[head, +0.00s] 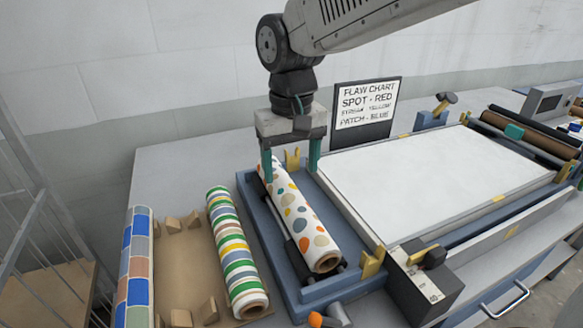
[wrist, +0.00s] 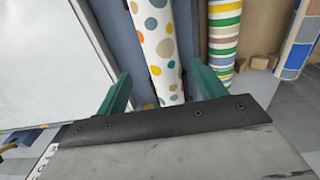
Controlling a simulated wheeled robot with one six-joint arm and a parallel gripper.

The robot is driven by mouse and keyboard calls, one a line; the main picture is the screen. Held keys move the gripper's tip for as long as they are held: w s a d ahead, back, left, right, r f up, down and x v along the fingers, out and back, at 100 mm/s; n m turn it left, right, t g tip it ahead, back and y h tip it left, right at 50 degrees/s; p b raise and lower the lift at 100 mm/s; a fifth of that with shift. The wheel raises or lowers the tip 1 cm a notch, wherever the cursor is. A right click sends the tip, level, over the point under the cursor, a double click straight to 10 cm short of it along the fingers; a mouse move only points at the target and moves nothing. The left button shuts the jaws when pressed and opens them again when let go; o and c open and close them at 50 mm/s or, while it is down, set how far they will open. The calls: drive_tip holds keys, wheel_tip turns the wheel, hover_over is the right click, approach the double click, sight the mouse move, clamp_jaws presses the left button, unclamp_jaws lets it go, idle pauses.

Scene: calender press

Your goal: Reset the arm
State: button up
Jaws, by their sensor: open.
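My gripper (head: 291,160) hangs down from the arm over the far end of the dotted roll (head: 300,220), with its two green fingers apart. The dotted roll lies in the blue cradle (head: 270,240) at the left end of the press. In the wrist view, the open fingers (wrist: 160,92) stand on either side of the dotted roll (wrist: 158,40). The pictures do not clearly show whether either finger touches it.
A striped roll (head: 235,250) and a checked roll (head: 136,265) lie on the left with wooden chocks. A flaw chart (head: 366,108) stands behind the white press bed (head: 425,180). A dark control box (head: 425,285) sits at the front. A wire rack (head: 35,200) stands far left.

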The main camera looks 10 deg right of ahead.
drive_tip(key=s, duration=0.1)
drive_tip(key=d+f, duration=0.1)
drive_tip(key=s, duration=0.1)
drive_tip(key=shift+s+d+f+n+g, duration=0.25)
drive_tip(key=shift+s+d+n+g, duration=0.05)
drive_tip(key=shift+d+n, duration=0.1)
drive_tip(key=s+d+r+m+t, duration=0.1)
drive_tip(key=s+d+m, duration=0.3)
drive_tip(key=s+d, duration=1.3)
drive_tip(key=shift+d+r+t, duration=0.2)
drive_tip(key=shift+d+t, duration=0.3)
drive_tip(key=shift+d, duration=0.6)
